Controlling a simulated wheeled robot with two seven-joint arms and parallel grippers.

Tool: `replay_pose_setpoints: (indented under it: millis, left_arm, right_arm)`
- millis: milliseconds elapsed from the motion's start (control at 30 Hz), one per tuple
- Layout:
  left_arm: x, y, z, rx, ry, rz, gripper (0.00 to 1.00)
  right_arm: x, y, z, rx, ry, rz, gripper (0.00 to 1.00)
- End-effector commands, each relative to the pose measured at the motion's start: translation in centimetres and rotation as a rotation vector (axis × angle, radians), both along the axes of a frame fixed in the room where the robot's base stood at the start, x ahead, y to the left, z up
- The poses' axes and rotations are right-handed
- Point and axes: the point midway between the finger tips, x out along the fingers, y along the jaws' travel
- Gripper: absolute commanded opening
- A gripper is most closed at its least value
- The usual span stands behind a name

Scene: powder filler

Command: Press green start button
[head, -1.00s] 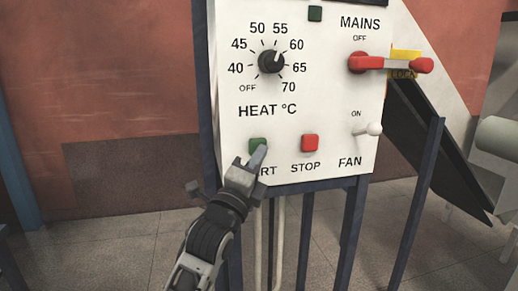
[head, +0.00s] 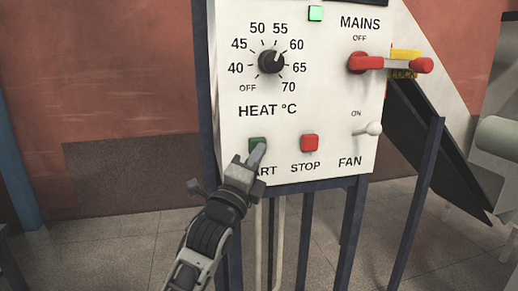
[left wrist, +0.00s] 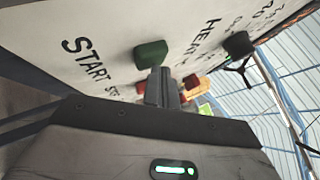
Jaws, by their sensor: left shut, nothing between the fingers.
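The green start button (head: 257,144) sits at the lower left of the white control panel (head: 235,119), above the partly covered START label. It also shows in the left wrist view (left wrist: 151,54), just beyond my fingertips. In the left wrist view the shut fingers (left wrist: 162,80) point towards the panel beside the button. I cannot tell whether they touch it. My right gripper is not in view.
The red stop button (head: 310,143) is right of the start button. The white fan switch (head: 368,129) and red mains handle (head: 390,64) stick out at the panel's right. The heat knob (head: 271,62) is above. Blue frame legs stand below the panel.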

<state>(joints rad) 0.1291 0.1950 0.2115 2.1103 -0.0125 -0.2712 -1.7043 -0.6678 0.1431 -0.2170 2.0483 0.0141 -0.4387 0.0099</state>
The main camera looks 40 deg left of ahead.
Motion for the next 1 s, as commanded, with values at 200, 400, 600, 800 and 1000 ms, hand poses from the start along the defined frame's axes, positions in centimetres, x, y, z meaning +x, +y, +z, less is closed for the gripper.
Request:
replay_pose_setpoints:
  millis: [200, 400, 600, 800, 1000]
  left_arm:
    - [0.0, 0.1, 0.0, 0.0, -0.001, 0.002, 0.0]
    - [-0.1, 0.0, 0.0, 0.0, 0.001, 0.002, 0.0]
    - [-0.7, -0.8, 0.0, -0.002, 0.001, -0.001, 0.0]
    - [-1.3, -1.4, 0.0, 0.0, 0.001, 0.0, 0.0]
    - [-1.3, -1.4, 0.0, 0.0, 0.001, 0.0, 0.0]
  right_arm:
    - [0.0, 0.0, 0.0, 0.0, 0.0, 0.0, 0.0]
    - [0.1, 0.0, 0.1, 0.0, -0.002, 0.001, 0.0]
    - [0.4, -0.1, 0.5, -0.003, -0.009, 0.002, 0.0]
    - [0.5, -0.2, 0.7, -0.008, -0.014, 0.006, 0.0]
    - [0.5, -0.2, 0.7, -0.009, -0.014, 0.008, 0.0]
